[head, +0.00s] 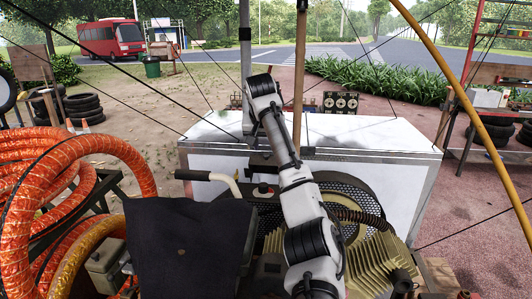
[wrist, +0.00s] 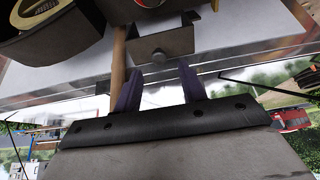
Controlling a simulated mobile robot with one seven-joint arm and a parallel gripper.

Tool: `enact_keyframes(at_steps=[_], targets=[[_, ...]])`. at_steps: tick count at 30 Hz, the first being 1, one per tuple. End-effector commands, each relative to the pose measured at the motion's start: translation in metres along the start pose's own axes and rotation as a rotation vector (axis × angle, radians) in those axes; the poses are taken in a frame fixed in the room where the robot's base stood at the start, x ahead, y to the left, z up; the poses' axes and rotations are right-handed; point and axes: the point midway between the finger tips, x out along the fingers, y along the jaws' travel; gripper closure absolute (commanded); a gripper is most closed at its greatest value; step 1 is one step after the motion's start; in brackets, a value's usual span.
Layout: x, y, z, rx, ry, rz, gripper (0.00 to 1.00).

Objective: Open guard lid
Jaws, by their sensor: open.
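The guard lid appears to be the small grey bent metal plate with a round dark knob (wrist: 158,54), seen at top centre of the wrist view. Part of a red button (wrist: 150,3) shows just beyond it at the top edge. My gripper (wrist: 160,88) is open and empty; its two dark fingers point towards the plate, one each side of the knob's line, with a gap before the knob. In the head view my arm reaches over the machine and its end is largely hidden by its own link. How far the lid is raised I cannot tell.
A white cabinet (head: 370,180) stands behind the machine. A wooden pole (head: 299,75) rises close beside my arm. A ribbed yellowish cylinder (head: 375,265) is at right. Thin cables cross the space.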

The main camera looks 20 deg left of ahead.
Motion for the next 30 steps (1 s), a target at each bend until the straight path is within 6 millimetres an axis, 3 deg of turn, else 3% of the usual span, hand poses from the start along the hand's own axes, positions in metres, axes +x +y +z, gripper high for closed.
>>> enact_keyframes(at_steps=[6,12,18,30], targets=[[-0.051,-0.001,0.001,-0.001,0.004,-0.001,0.59],[-0.087,-0.001,0.001,-0.001,0.001,-0.001,0.59],[-0.102,0.0,0.001,0.0,-0.001,-0.001,0.59],[-0.104,0.0,0.0,0.0,-0.002,0.0,0.59]])
